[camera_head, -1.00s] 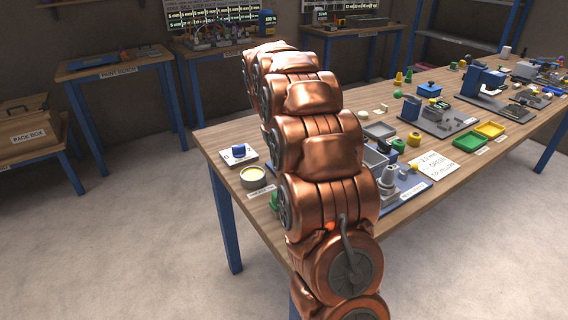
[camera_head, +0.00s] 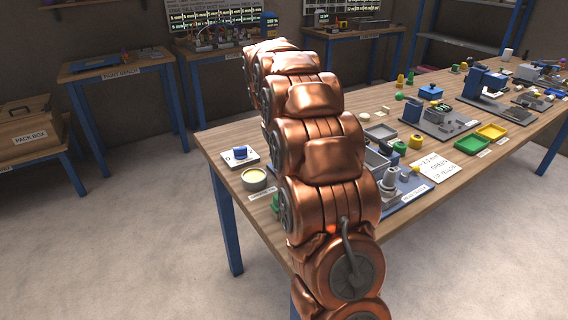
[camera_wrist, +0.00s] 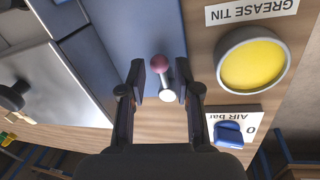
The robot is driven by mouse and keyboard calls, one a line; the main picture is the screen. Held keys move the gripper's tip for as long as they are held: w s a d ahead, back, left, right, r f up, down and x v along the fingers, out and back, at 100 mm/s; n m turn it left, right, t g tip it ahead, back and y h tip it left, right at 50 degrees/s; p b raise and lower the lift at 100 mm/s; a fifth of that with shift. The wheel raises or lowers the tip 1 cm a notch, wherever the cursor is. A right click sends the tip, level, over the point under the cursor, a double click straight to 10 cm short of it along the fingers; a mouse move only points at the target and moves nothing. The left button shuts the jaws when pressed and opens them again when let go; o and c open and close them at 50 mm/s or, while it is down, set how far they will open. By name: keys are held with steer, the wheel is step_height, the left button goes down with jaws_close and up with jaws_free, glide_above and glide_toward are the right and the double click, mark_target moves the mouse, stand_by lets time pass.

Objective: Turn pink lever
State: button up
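The pink lever shows in the wrist view as a dark pink ball knob (camera_wrist: 160,63) with a pale cylindrical part just below it in the picture. It sits over a blue surface (camera_wrist: 140,25). My gripper (camera_wrist: 161,76) is open, with one dark finger to the left of the lever and one to the right. Gaps show on both sides, and no contact is visible. In the head view my copper arm covers this area, so the lever and gripper are hidden there.
A grease tin (camera_wrist: 252,64) with yellow contents lies to the right of my gripper, beside a blue knob (camera_wrist: 229,134) on an air-bar plate. A grey metal box (camera_wrist: 60,85) is at left. The workbench (camera_head: 222,140) holds several devices and trays farther right.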

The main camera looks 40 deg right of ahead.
step_height(320, 180, up, 10)
steer(key=a, duration=0.2)
steer(key=shift+w+r, duration=0.25)
steer(key=shift+w, duration=0.05)
stand_by(0.6)
